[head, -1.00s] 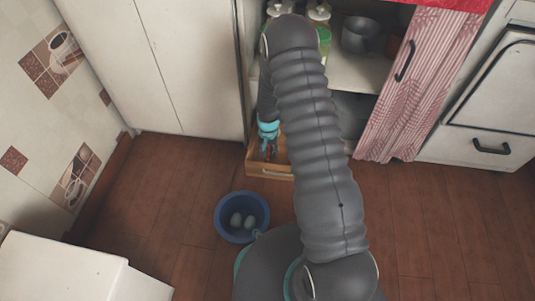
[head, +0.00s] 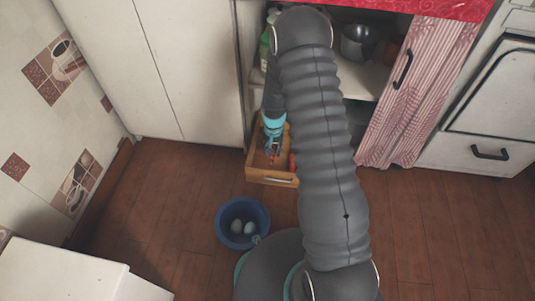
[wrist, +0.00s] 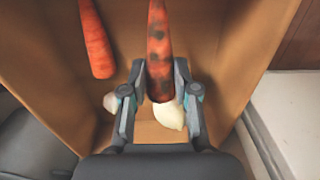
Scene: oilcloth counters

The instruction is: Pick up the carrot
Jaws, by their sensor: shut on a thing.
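My gripper (wrist: 160,76) is shut on a dark-spotted carrot (wrist: 158,40), with one finger on each side near its lower end in the wrist view. A plain orange carrot (wrist: 96,42) lies to its left, apart from the fingers. In the head view my gripper (head: 273,147) is at the open wooden drawer (head: 270,180), and an orange carrot (head: 292,163) shows at the drawer's right side, partly hidden by my arm. I cannot tell whether the held carrot still touches the drawer bottom.
A white bulb-like item (wrist: 170,114) shows below the held carrot, and another pale one is partly hidden behind the left finger. Drawer walls stand close around. A blue bucket (head: 221,236) with pale egg-like items stands on the floor. A pot (head: 358,42) sits on the shelf above.

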